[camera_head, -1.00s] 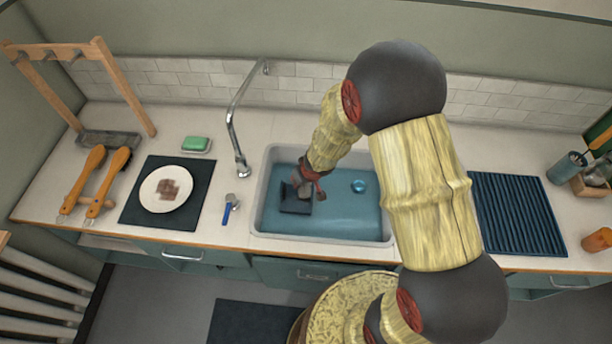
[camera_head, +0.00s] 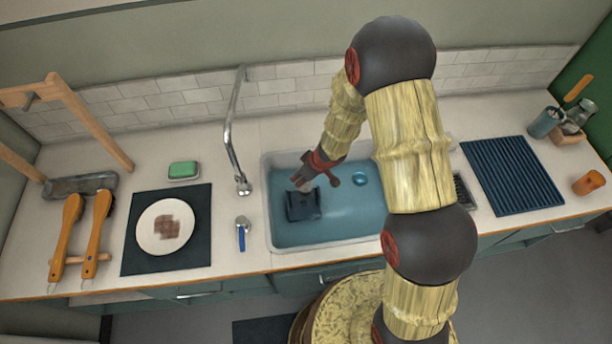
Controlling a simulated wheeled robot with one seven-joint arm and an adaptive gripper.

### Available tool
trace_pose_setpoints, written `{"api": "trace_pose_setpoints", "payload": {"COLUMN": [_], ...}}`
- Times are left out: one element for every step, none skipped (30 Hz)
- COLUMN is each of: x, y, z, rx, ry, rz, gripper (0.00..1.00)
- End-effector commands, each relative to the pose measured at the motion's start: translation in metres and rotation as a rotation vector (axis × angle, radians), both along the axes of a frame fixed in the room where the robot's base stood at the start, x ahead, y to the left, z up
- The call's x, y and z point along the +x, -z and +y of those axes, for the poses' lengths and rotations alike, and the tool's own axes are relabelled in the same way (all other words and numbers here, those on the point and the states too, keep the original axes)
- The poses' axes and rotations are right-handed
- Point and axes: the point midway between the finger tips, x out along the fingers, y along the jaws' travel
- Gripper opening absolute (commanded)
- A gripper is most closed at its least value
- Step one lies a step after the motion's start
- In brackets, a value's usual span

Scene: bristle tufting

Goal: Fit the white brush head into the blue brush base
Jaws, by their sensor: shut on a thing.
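The dark blue brush base (camera_head: 304,206) lies as a squarish block in the left part of the sink. My gripper (camera_head: 303,180) reaches down into the sink at the upper edge of this block. It is shut on a small pale piece (camera_head: 304,187), which looks like the white brush head. The piece is right at or just above the base. It is too small to tell whether it touches the base or sits in it. My fingers partly hide it.
The sink (camera_head: 350,232) has a round drain piece (camera_head: 360,178) at right. A faucet (camera_head: 232,150) rises at its left. A small blue-handled tool (camera_head: 242,236), a plate (camera_head: 150,222) on a dark mat and a green sponge (camera_head: 183,169) lie left. A ribbed mat (camera_head: 512,175) lies right.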

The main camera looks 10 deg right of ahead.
Motion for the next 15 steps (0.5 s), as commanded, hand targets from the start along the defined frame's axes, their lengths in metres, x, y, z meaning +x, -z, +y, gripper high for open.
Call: {"api": "trace_pose_setpoints", "payload": {"x": [0.0000,-0.0003,-0.0009,-0.0011,-0.0013,-0.0015,-0.0017,-0.0018,-0.0020,-0.0020,-0.0020,-0.0020,-0.0020,-0.0021,-0.0020], "y": [-0.0006,-0.0008,-0.0012,-0.0016,-0.0020,-0.0026,-0.0027,-0.0028,-0.0027,-0.0023,-0.0016,-0.0007,0.0002,0.0013,0.0029], "z": [0.0020,0.0029,0.0048,0.0058,0.0067,0.0084,0.0092,0.0103,0.0113,0.0114,0.0112,0.0110,0.0111,0.0110,0.0111], "rx": [0.000,0.000,0.001,0.001,0.001,0.001,0.002,0.003,0.003,0.003,0.004,0.004,0.004,0.004,0.004], "ry": [-0.013,-0.020,-0.033,-0.039,-0.047,-0.055,-0.059,-0.063,-0.065,-0.065,-0.065,-0.065,-0.064,-0.064,-0.064], "rz": [0.001,0.001,0.002,0.002,0.001,0.001,0.001,0.001,0.002,0.002,0.003,0.003,0.004,0.004,0.004], "gripper": [0.00,0.00,0.00,0.00,0.00,0.00,0.00,0.00,0.00,0.00,0.00,0.00,0.00,0.00,0.00]}}
